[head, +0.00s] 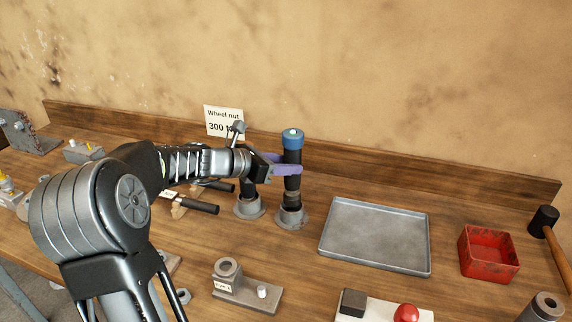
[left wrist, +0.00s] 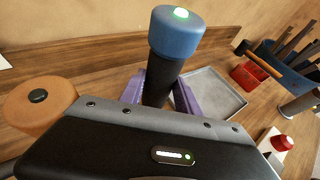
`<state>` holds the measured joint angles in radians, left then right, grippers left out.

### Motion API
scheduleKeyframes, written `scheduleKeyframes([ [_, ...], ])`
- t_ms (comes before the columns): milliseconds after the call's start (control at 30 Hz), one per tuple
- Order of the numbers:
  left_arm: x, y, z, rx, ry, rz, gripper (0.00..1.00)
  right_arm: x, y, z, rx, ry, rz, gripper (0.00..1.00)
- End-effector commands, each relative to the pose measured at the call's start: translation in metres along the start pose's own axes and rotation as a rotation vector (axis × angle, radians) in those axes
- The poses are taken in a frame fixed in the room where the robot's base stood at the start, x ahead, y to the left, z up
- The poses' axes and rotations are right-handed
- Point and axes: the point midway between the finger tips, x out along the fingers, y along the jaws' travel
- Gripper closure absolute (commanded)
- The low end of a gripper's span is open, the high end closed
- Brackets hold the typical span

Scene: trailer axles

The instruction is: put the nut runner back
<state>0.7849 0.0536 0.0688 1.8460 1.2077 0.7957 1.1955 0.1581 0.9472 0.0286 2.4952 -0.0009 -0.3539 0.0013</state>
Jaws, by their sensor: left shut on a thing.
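The nut runner (head: 292,142) is an upright black tool with a blue cap. It also shows in the left wrist view (left wrist: 177,32), with a lit green-white spot on top. My left gripper (head: 287,168) has purple fingers and is shut around its black body, just below the cap. The tool's lower end is at a grey round holder (head: 291,217) on the bench; I cannot tell if it is fully seated. A second tool with an orange cap (left wrist: 40,102) is beside it in the left wrist view; its grey holder (head: 249,209) shows in the head view. My right gripper is not in view.
A grey tray (head: 376,262) lies right of the holders, then a red bin (head: 488,253) and a mallet (head: 545,220). A block with a socket (head: 228,282) is in front. A "Wheel nut 300" card (head: 224,116) stands behind my left gripper.

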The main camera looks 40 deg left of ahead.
Motion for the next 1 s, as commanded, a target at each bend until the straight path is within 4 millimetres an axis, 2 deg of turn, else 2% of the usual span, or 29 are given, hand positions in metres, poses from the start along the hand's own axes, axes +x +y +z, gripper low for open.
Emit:
scheduleKeyframes([
  [667, 0.004, 0.0, -0.008, 0.002, -0.003, 0.0, 1.0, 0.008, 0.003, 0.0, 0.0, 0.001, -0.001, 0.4],
  [700, 0.005, 0.0, -0.011, 0.0, 0.0, 0.0, 0.6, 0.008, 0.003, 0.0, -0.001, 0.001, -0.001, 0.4],
  [933, 0.004, 0.0, -0.01, 0.001, -0.001, 0.0, 0.41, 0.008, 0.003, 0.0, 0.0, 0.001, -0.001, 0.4],
  [1000, 0.004, 0.0, -0.01, 0.001, -0.001, 0.0, 0.4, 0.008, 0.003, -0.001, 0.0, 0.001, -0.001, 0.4],
])
